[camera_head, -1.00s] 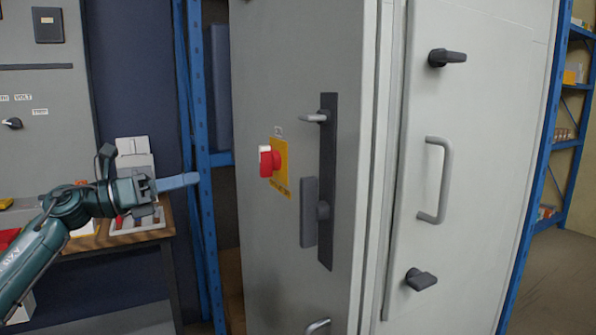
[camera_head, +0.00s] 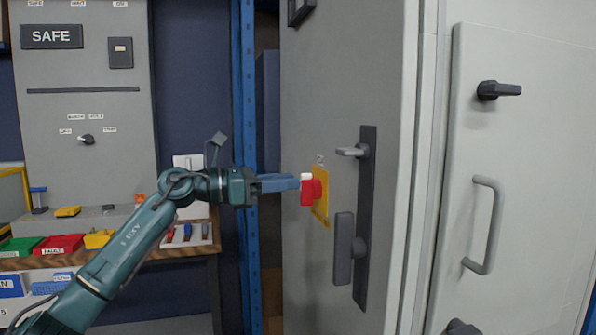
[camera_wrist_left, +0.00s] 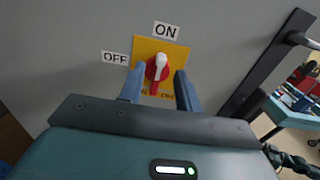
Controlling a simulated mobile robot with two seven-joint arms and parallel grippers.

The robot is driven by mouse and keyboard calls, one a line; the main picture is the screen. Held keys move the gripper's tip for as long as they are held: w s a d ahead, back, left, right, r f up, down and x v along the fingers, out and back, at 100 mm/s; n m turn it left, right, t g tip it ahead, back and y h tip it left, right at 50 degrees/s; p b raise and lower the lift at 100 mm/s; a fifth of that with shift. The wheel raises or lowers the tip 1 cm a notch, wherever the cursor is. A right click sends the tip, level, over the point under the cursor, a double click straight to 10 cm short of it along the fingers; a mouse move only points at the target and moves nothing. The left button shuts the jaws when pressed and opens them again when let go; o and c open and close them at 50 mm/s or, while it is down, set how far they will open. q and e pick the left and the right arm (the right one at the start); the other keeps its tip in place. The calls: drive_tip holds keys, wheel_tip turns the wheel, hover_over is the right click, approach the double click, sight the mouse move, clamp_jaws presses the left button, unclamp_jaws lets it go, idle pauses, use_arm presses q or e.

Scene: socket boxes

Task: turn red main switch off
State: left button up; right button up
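The red main switch (camera_head: 308,190) sits on a yellow plate (camera_head: 321,197) on the side of the grey cabinet. In the left wrist view the red switch (camera_wrist_left: 158,68) has a white-marked handle that points up, toward the ON label (camera_wrist_left: 165,30). The OFF label (camera_wrist_left: 116,58) is at its left. My left gripper (camera_head: 298,182) is close in front of the switch. In the left wrist view my left gripper (camera_wrist_left: 157,82) is open, with one blue finger on each side of the switch. I cannot tell whether the fingers touch it. My right gripper is not in the head view.
A dark lock bar with a handle (camera_head: 343,248) is on the cabinet right of the switch. The white cabinet door (camera_head: 520,150) has a long handle (camera_head: 487,225). A blue rack post (camera_head: 245,120) stands behind my left gripper. A workbench with coloured bins (camera_head: 58,245) is at the left.

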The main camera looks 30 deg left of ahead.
use_arm(q)
drive_tip(key=shift+x, duration=1.6)
clamp_jaws()
